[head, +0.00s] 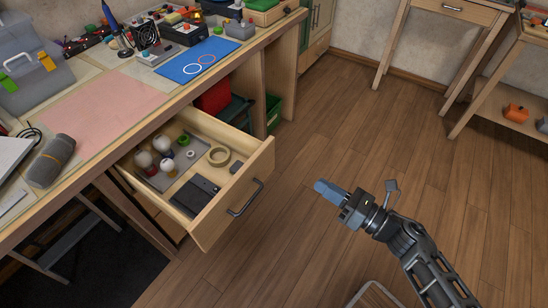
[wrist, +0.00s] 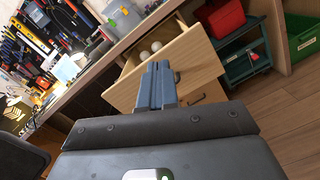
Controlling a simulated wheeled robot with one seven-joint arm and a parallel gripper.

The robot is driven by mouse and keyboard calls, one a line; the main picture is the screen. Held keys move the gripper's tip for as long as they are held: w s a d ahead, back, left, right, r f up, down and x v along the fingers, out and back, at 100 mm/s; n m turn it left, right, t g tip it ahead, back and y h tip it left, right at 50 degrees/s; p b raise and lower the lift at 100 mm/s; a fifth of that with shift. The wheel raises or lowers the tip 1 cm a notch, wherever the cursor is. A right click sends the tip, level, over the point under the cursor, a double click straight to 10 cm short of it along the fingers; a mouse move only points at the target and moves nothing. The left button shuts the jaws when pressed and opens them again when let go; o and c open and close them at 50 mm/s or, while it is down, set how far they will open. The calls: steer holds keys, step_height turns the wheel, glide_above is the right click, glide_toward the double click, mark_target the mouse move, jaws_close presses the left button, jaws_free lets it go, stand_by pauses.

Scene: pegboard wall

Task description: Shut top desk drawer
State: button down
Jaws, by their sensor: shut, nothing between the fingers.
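The top desk drawer (head: 236,199) is pulled out from under the desk, with its wooden front and dark handle (head: 245,198) facing the room. Inside lie several light bulbs, a roll of tape (head: 219,157) and a dark flat box (head: 195,196). My gripper (head: 323,188) is shut and empty, out to the right of the drawer front and apart from it in the head view. In the wrist view my gripper's blue fingers (wrist: 157,84) point at the open drawer's front (wrist: 190,68) and cover part of it.
The desk top (head: 135,75) carries a pink mat, a blue mat (head: 198,60), a toolbox (head: 32,72) and a grey rolled cloth (head: 51,160). A red bin (head: 213,97) and a green crate (head: 273,112) stand under the desk. The wooden floor in front of the drawer is clear.

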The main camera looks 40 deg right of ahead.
steer(key=w+d+f+n+y, duration=0.1)
steer(key=w+d+f+n, duration=0.2)
steer(key=w+f+n, duration=0.15)
steer(key=n+p, duration=0.2)
glide_toward(265, 151)
steer(key=shift+m+g, duration=0.25)
steer(key=shift+g, duration=0.15)
steer(key=x, duration=0.4)
steer(key=r+x, duration=0.1)
steer(key=x, duration=0.1)
steer(key=shift+w+a, duration=0.1)
steer(key=shift+w, duration=0.3)
steer(key=b+x, duration=0.7)
steer(key=x, duration=0.4)
steer(key=b+x, duration=0.8)
steer(key=x, duration=0.3)
steer(key=b+x, duration=0.8)
steer(key=x, duration=0.3)
steer(key=shift+w+a+r, duration=0.2)
steer(key=shift+w+r, duration=0.1)
steer(key=shift+w, duration=0.05)
